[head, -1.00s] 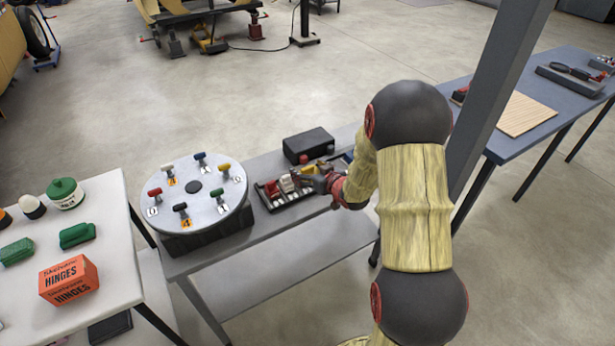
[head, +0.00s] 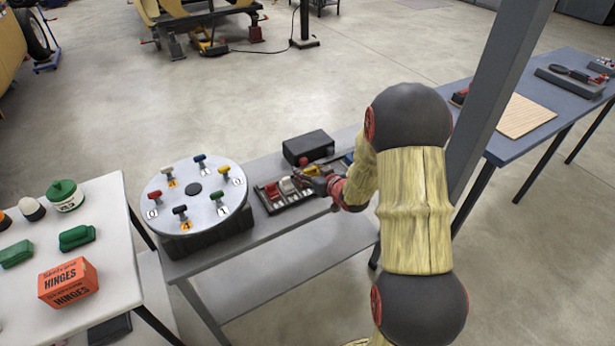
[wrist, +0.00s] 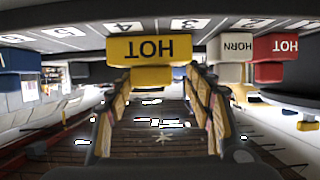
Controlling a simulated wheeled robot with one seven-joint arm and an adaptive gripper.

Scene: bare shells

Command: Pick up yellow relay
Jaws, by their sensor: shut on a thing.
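The yellow relay, marked HOT, shows large in the wrist view (wrist: 150,50), upside down and between my fingertips. My gripper (wrist: 158,76) is shut on it. In the head view my gripper (head: 318,178) is over the right part of the dark relay tray (head: 290,202), with a bit of yellow at its tip (head: 312,170). A white HORN relay (wrist: 233,50) and a red relay (wrist: 275,48) are beside it in the wrist view, and a blue one (wrist: 18,60) is at the left. I cannot tell whether the yellow relay is clear of the tray.
A round plate (head: 200,222) with several coloured T-handles stands left of the tray on the grey bench (head: 262,232). A black box (head: 308,146) is close behind the tray. A grey post (head: 495,90) rises at the right. The bench's front strip is clear.

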